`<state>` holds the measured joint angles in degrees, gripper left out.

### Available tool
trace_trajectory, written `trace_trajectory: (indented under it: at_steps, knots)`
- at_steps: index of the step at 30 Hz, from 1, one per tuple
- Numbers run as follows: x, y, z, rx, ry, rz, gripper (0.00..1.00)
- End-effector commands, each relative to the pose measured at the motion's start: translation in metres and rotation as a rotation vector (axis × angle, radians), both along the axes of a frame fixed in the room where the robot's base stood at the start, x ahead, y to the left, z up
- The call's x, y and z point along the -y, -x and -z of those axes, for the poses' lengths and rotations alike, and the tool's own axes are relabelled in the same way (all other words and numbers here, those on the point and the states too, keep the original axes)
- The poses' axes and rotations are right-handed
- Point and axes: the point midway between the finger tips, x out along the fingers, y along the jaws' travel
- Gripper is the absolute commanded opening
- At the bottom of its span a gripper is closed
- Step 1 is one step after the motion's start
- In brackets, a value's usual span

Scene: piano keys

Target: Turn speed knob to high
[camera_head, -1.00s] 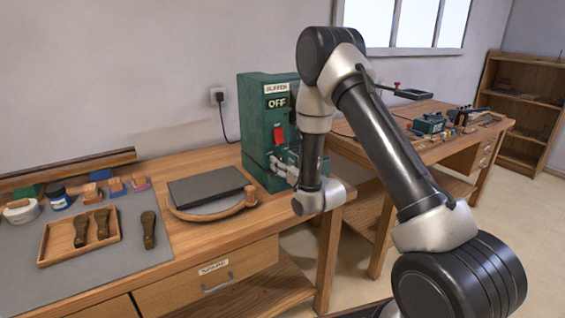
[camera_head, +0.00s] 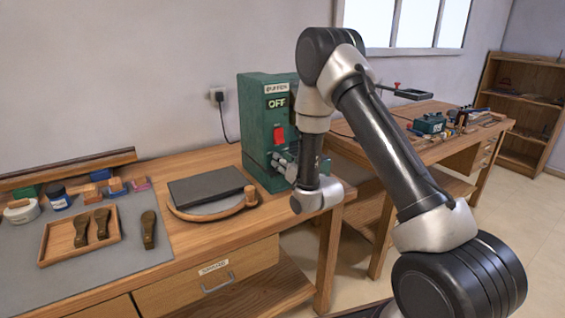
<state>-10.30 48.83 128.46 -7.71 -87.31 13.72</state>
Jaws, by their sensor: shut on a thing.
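The green buffer machine (camera_head: 256,130) stands on the wooden bench against the wall. Its front carries a "BUFFER" label, an "OFF" sign (camera_head: 277,103) and a red switch (camera_head: 279,134). My gripper (camera_head: 277,161) is at the lower front of the machine, below the red switch, with its fingers against that face. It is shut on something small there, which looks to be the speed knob. The knob itself and its setting are hidden by the fingers and my wrist.
A dark slab on a round wooden-rimmed board (camera_head: 213,206) lies left of the machine. A wooden tray (camera_head: 53,248) with tools is further left. A second bench (camera_head: 400,127) stands behind my arm at the right. A plug cord runs up the wall.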

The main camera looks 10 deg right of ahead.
Motion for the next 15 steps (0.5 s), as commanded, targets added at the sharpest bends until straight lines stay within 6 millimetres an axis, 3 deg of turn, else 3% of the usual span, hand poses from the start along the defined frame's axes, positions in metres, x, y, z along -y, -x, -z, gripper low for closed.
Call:
trace_trajectory:
  at_steps: [6, 14, 15]
  knots:
    - [0.0008, -0.0001, 0.0002, -0.049, -0.151, 0.0, 0.07]
    - [0.0009, -0.0002, 0.0001, -0.05, -0.158, 0.0, 0.07]
    - [0.0009, -0.0002, 0.0001, -0.05, -0.158, 0.0, 0.35]
